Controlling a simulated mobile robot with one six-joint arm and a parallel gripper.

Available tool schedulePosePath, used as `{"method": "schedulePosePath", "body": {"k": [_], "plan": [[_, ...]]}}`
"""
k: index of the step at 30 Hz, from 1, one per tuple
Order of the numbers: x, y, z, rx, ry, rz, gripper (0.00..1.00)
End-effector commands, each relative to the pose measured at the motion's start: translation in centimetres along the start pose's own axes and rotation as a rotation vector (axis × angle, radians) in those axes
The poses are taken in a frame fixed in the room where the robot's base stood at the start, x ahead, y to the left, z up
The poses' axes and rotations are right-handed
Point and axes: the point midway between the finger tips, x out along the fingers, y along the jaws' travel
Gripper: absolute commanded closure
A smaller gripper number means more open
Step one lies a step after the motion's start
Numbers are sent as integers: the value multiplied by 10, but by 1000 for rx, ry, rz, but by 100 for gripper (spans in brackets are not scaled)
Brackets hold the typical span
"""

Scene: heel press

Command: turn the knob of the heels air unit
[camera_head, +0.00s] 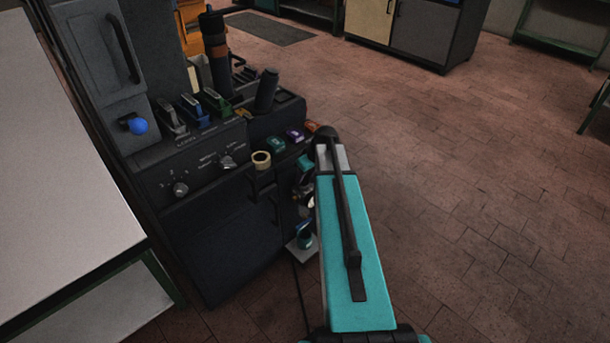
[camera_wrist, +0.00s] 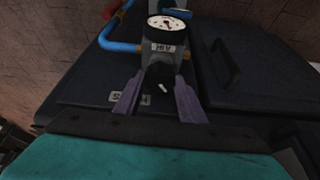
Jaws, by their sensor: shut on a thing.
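The heels air unit (camera_wrist: 166,46) shows in the wrist view, with a round white gauge on top and a label reading AIR. Its dark knob (camera_wrist: 160,78) with a small white mark sits below the label. My gripper (camera_wrist: 159,86) has its two purple fingers on either side of the knob, shut on it. A plate with lettering is partly hidden behind the fingers. In the head view my teal arm hides most of the unit and the gripper; only small parts show beside the arm, low at the machine's right side.
The dark heel press (camera_head: 225,240) stands left of my arm, with knobs, levers and a tape roll (camera_head: 261,160) on it. A blue pipe (camera_wrist: 118,45) joins the unit. A white-topped table (camera_head: 60,160) is at the left. The floor at right is clear.

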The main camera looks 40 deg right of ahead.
Motion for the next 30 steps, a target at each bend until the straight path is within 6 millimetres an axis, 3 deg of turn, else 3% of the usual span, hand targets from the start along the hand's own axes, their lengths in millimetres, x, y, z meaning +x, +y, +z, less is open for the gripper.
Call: {"method": "schedulePosePath", "body": {"k": [12, 29, 30], "plan": [[0, 2, 0, -186, -1, -78, 86], [0, 2, 0, -219, -2, -90, 86], [0, 2, 0, -219, -1, -90, 57]]}}
